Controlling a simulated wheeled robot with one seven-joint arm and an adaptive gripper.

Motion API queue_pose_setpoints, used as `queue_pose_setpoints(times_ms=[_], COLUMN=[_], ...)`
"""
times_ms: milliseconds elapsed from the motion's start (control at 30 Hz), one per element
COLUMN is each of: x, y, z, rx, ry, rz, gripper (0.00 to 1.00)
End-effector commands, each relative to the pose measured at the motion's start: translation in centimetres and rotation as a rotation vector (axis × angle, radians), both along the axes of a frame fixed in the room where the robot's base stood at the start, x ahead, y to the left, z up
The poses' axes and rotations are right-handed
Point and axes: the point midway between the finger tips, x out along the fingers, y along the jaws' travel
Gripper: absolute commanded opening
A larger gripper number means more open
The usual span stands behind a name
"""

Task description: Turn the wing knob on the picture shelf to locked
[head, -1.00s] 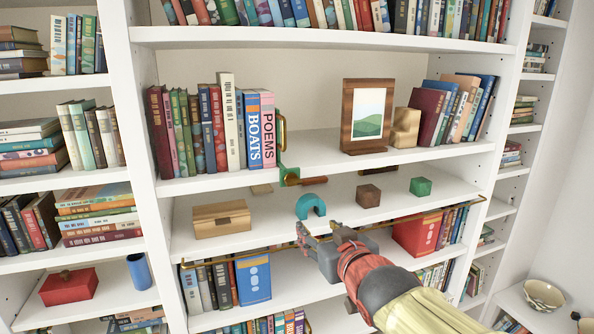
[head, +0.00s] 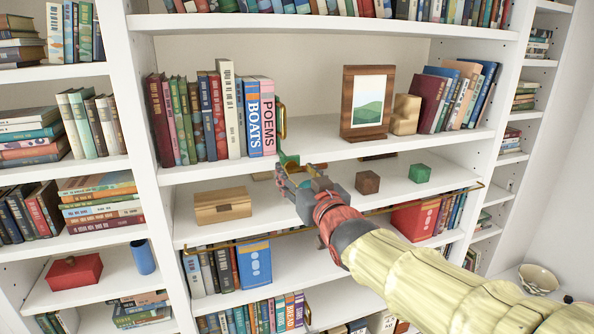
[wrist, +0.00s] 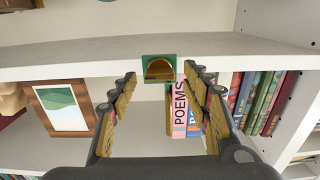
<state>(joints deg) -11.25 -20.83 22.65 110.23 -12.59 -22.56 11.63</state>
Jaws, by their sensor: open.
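The picture shelf (head: 318,142) is the white board bearing the framed picture. The knob's green plate (head: 289,160) shows at its front edge, below the POEMS book; my gripper hides most of the knob there. In the wrist view the green plate (wrist: 174,61) sits on the shelf edge with the brass-brown knob (wrist: 158,69) in front of it. I cannot tell which way its wing points. My gripper (head: 284,174) is open and empty at the knob. In the wrist view its fingertips (wrist: 160,72) stand either side of the knob, apart from it as far as I see.
The framed picture (head: 367,103) and the books POEMS (head: 268,115) and BOATS (head: 253,117) stand on the picture shelf. Below are a wooden box (head: 222,207), a brown cube (head: 367,182) and a green cube (head: 419,173). A brass rail (head: 455,194) runs lower.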

Motion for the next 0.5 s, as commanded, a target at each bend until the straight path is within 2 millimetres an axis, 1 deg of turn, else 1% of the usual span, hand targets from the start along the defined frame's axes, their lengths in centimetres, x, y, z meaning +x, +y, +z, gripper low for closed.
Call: queue_pose_setpoints(times_ms=[267,500], x=[0.19,0.17], y=[0.04,0.03], z=[-0.03,-0.03], rx=[0.000,0.000], ry=[0.000,0.000], rz=[0.000,0.000], gripper=[0.48,0.36])
